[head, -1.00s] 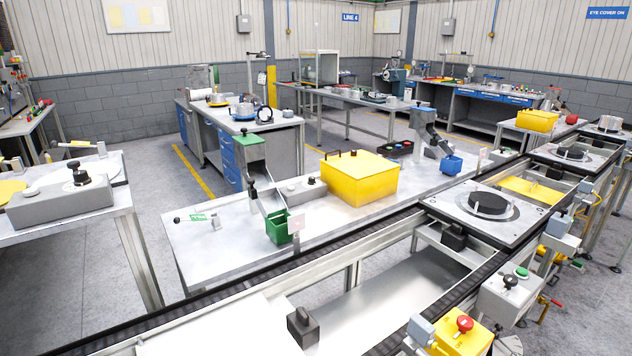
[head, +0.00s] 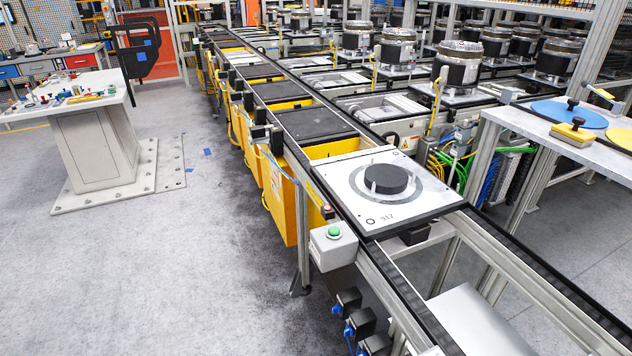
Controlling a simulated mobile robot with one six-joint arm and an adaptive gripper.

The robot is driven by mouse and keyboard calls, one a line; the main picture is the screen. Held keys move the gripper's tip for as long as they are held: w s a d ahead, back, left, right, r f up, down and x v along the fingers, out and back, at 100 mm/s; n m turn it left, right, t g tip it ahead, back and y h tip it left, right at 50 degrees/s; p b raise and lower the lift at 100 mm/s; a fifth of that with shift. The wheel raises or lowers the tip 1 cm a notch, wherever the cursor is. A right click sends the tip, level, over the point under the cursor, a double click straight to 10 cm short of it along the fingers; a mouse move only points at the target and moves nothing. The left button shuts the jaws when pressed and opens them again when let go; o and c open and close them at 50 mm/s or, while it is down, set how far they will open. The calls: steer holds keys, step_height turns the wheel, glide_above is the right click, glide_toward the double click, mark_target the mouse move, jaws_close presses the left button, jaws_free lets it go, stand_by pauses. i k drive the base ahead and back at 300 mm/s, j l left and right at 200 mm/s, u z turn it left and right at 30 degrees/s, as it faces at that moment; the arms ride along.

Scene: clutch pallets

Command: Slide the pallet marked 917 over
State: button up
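The pallet (head: 345,182) is a flat pale square plate with dark edges, lying on the two rails of the conveyor right of centre in the head view. A black round disc (head: 386,179) sits on its middle, inside a grey ring. A small marking on its near edge appears upside down and seems to read 917. My gripper is not in view.
The conveyor rail (head: 540,275) runs clear on the near side of the pallet. A box with a green button (head: 333,245) is fixed at the left rail. Dark plates (head: 310,122) line the conveyor beyond. A bench (head: 545,125) stands right; open floor lies left.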

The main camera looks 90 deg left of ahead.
mark_target(384, 192)
steer(key=u, duration=2.7)
steer(key=i+j+u, duration=0.1)
steer(key=j, duration=0.25)
steer(key=i+j+u, duration=0.1)
steer(key=j, duration=0.2)
steer(key=i+j+u, duration=0.1)
steer(key=i+j, duration=0.25)
steer(key=i+j+u, duration=0.1)
steer(key=i+j, duration=0.2)
steer(key=i, duration=0.25)
steer(key=i+j+u, duration=0.1)
steer(key=i+j, duration=0.2)
steer(key=i, duration=0.15)
steer(key=i+j+u, duration=0.1)
steer(key=i, duration=0.35)
steer(key=i+l+z, duration=0.2)
steer(key=z, duration=0.25)
steer(key=i+z, duration=0.8)
steer(key=z, duration=0.15)
steer(key=i+j+z, duration=0.2)
steer(key=i+z, duration=0.15)
steer(key=z, duration=0.15)
